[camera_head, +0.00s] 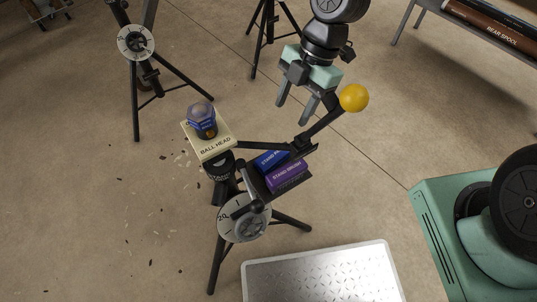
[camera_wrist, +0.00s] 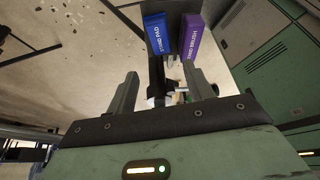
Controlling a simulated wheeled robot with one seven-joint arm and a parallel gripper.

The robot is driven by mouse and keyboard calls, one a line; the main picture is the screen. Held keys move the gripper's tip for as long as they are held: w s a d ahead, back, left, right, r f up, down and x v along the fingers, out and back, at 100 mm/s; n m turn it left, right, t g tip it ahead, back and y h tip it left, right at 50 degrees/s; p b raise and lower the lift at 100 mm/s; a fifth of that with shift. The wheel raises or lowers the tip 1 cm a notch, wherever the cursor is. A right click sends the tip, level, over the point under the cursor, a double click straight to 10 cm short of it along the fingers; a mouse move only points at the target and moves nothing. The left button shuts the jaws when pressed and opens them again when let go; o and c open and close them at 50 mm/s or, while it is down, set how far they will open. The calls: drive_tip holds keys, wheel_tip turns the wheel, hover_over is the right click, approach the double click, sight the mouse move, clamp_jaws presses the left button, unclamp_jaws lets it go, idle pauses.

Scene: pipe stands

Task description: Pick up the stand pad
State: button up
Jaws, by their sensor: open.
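The stand pad is a blue box (camera_head: 269,160) on a small dark tray (camera_head: 298,180) fixed to a black tripod. It also shows at the top of the wrist view (camera_wrist: 158,33), with its label readable. A purple stand brush box (camera_head: 287,177) lies beside it, to its right in the wrist view (camera_wrist: 193,37). My gripper (camera_head: 293,112) is open and empty, above and behind the tray in the head view. In the wrist view, the blue box is beyond the fingertips. A dark arm of the stand partly covers the blue box in the head view.
A black arm with a yellow ball (camera_head: 354,98) rises close to my gripper's right. A cream ball head box (camera_head: 212,141) bears a blue jar (camera_head: 202,120) at left. Another tripod stand (camera_head: 136,42) is at upper left. A metal-topped platform (camera_head: 320,276) lies in front.

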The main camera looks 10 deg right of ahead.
drive_tip(key=b, duration=0.3)
hover_over(273, 156)
drive_tip(key=w+d, duration=0.1)
drive_tip(key=d, duration=0.1)
drive_tip(key=f, duration=0.9)
drive_tip(key=shift+a+f, duration=0.25)
drive_tip(key=shift+b+x, duration=0.35)
drive_tip(key=shift+x, duration=1.8)
drive_tip(key=shift+w+f, duration=0.1)
drive_tip(key=shift+f, duration=0.15)
drive_tip(key=c, duration=0.8)
drive_tip(key=shift+c, duration=0.2)
drive_tip(key=shift+r, duration=0.1)
wheel_tip(273, 156, up, 10)
drive_tip(key=p, duration=0.2)
drive_tip(key=shift+r+p, duration=0.2)
drive_tip(key=shift+p, duration=0.1)
